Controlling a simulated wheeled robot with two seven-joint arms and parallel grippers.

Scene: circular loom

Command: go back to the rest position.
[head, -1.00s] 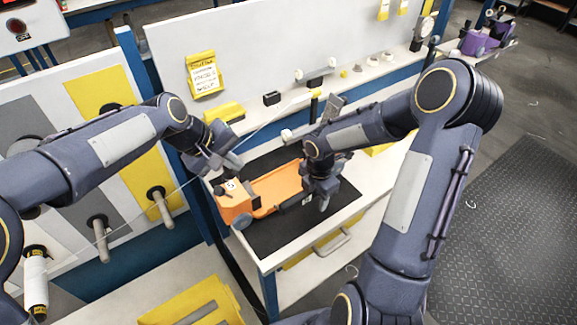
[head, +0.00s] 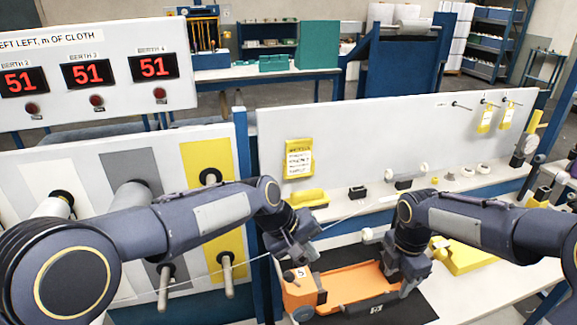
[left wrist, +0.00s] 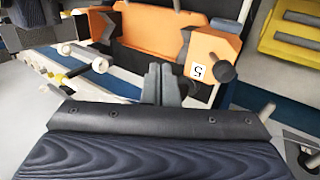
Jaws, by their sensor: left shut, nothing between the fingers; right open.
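My left gripper (head: 300,252) is shut and empty, above the left end of the orange tray-like carriage (head: 345,288) marked 5. In the left wrist view its closed fingers (left wrist: 162,84) point toward the carriage (left wrist: 150,27), apart from its numbered end. My right gripper (head: 405,282) is open at the right end of the carriage; its fingertips are partly hidden, and I cannot tell whether they touch it. A thin pale thread runs behind or near my left gripper toward the bench fixtures.
The carriage lies on a black mat (head: 415,312) on the bench. A panel with rolls and pegs (head: 229,275) stands at left, below displays reading 51 (head: 90,73). A white backboard (head: 380,130) rises behind.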

